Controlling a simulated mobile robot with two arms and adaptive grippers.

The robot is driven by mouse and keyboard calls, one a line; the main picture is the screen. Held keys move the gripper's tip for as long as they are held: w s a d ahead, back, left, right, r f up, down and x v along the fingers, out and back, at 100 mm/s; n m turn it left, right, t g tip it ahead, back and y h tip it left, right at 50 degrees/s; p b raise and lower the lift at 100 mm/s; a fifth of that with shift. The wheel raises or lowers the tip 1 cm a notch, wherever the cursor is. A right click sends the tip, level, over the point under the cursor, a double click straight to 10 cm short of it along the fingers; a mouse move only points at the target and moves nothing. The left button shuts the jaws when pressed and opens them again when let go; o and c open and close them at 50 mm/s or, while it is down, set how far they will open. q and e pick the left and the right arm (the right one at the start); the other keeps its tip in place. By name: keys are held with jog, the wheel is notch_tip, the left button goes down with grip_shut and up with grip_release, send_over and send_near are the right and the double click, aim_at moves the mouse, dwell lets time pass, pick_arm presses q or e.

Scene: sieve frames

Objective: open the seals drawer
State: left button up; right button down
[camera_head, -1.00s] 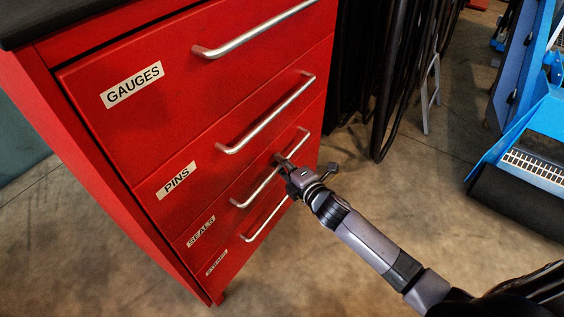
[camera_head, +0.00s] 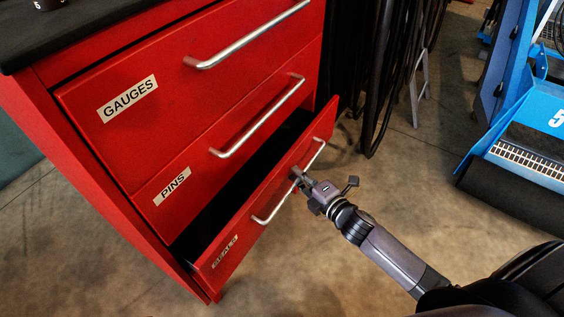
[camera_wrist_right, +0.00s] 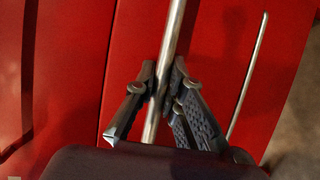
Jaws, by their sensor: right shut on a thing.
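The seals drawer (camera_head: 232,244) is the red drawer below the pins drawer in the head view, and it stands partly pulled out, with a dark gap above its front. Its label reads SEALS. Its silver bar handle (camera_head: 271,214) runs along the front, and a silver bar also shows between the fingers in the right wrist view (camera_wrist_right: 172,50). My right gripper (camera_head: 297,175) is shut on this handle near its middle; its fingers show on both sides of the bar in the wrist view (camera_wrist_right: 160,98). My left gripper is not in view.
The gauges drawer (camera_head: 180,75) and pins drawer (camera_head: 195,160) above are closed. Black hoses or cables (camera_head: 375,80) hang behind the cabinet. Blue equipment (camera_head: 530,130) stands at the right. Concrete floor (camera_head: 420,180) lies open between.

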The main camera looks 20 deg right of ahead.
pick_arm(q)
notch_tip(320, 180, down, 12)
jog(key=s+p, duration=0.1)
jog(key=p, duration=0.2)
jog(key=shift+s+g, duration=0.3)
pick_arm(e)
jog(key=s+d, duration=1)
jog(key=s, duration=0.3)
jog(key=shift+d, duration=0.2)
jog(key=shift+s, duration=0.1)
jog(key=c, duration=1.9)
grip_release()
jog(key=shift+s, duration=0.1)
jog(key=v, duration=1.1)
jog(key=shift+s+d+r, duration=0.1)
jog(key=shift+s, duration=0.3)
